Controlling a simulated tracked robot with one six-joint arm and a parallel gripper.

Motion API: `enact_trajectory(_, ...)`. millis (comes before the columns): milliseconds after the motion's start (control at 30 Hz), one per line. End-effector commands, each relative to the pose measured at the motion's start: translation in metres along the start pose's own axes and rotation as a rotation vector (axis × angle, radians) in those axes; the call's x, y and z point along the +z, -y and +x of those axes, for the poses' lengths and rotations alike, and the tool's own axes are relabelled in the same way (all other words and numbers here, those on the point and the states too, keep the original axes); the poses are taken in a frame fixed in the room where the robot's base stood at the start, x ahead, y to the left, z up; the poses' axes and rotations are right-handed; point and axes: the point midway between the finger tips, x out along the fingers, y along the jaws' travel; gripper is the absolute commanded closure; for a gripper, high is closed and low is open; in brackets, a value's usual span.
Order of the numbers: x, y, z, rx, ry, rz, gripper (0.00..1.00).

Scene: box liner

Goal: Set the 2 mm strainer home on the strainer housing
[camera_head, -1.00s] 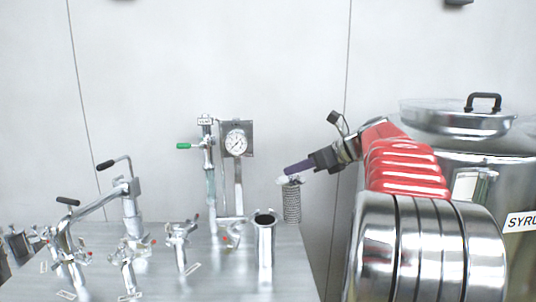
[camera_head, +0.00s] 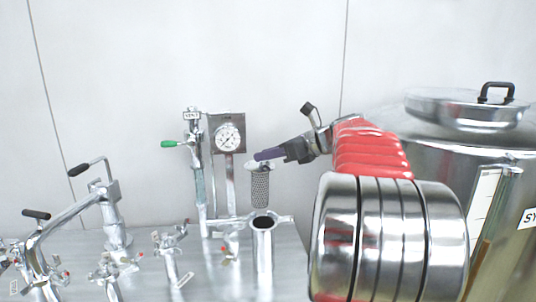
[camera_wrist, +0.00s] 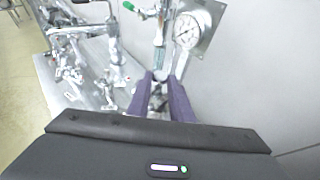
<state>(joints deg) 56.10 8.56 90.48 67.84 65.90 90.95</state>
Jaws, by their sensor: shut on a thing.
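The strainer (camera_head: 260,188) is a perforated metal cylinder with a pale rim at its top. It hangs roughly upright from my gripper (camera_head: 260,160), whose purple fingers are shut on it near the rim. The strainer housing (camera_head: 263,250) is an upright steel tube with a dark open top. In the head view the strainer's lower end shows just above that opening, apart from it; the depth between them is hard to tell. In the wrist view my gripper's purple fingers (camera_wrist: 160,92) reach forward, and the strainer is mostly hidden or too small to make out.
A pressure gauge (camera_head: 229,137) and a pipe with a green-handled valve (camera_head: 170,144) stand close behind and left of the housing. Several clamped fittings stand on the bench to the left. A large lidded steel tank (camera_head: 465,110) is at the right.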

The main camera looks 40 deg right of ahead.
Motion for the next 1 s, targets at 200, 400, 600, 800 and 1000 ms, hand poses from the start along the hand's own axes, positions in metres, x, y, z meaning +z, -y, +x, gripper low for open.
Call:
enact_trajectory(200,-0.002,0.005,-0.007,-0.014,0.002,0.005,1.00)
enact_trajectory(400,-0.006,0.007,-0.006,-0.016,0.001,0.008,1.00)
enact_trajectory(600,-0.015,0.007,-0.002,-0.017,0.001,0.007,1.00)
enact_trajectory(800,-0.026,0.008,0.002,-0.018,0.002,0.008,1.00)
enact_trajectory(1000,-0.037,0.008,0.007,-0.018,0.001,0.008,1.00)
